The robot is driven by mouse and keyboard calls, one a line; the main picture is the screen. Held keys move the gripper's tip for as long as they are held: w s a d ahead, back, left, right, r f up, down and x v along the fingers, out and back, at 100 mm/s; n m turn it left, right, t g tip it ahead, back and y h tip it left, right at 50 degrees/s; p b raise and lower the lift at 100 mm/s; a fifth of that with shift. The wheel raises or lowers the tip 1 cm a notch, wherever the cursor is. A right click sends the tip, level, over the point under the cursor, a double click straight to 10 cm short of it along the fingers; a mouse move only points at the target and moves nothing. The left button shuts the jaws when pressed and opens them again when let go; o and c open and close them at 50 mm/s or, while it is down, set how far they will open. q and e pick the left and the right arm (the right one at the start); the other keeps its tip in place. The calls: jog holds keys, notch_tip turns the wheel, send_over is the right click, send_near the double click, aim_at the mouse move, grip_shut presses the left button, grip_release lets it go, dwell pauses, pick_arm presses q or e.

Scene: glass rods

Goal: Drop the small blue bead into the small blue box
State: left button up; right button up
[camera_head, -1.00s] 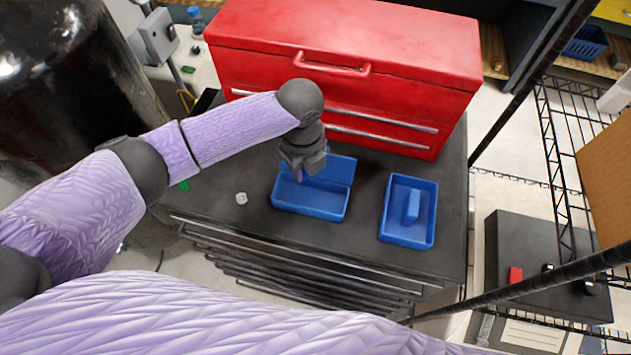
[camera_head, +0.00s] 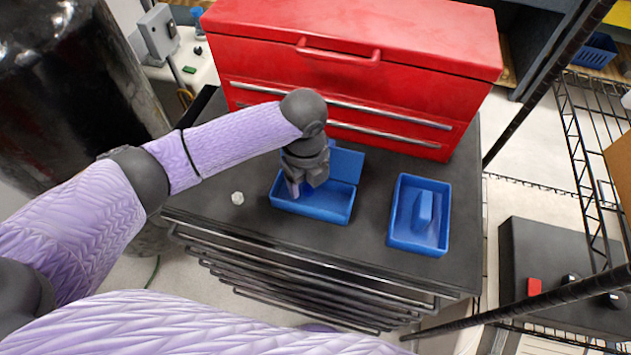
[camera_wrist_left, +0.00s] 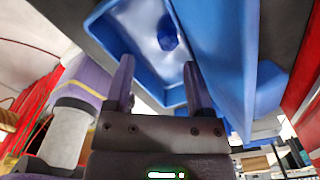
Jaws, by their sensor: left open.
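The small blue box (camera_head: 322,213) stands on the dark cabinet top with its lid (camera_head: 345,165) raised at the back. My left gripper (camera_head: 298,188) points down over the box's left half. In the left wrist view the open, empty fingers (camera_wrist_left: 158,72) stand apart at the box. The dark blue bead (camera_wrist_left: 167,36) shows beyond the fingertips, against the pale inside of the box (camera_wrist_left: 108,38); I cannot tell whether it rests on the floor of the box. The bead is hidden in the head view. My right gripper is not in view.
A blue tray (camera_head: 443,240) with a blue block (camera_head: 423,210) in it stands to the right. A small white piece (camera_head: 238,198) lies left of the box. A red tool chest (camera_head: 350,90) blocks the back. Dark rack posts stand at the right.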

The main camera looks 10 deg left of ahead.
pick_arm(q)
notch_tip(320, 180, up, 10)
jog(key=p, duration=0.2)
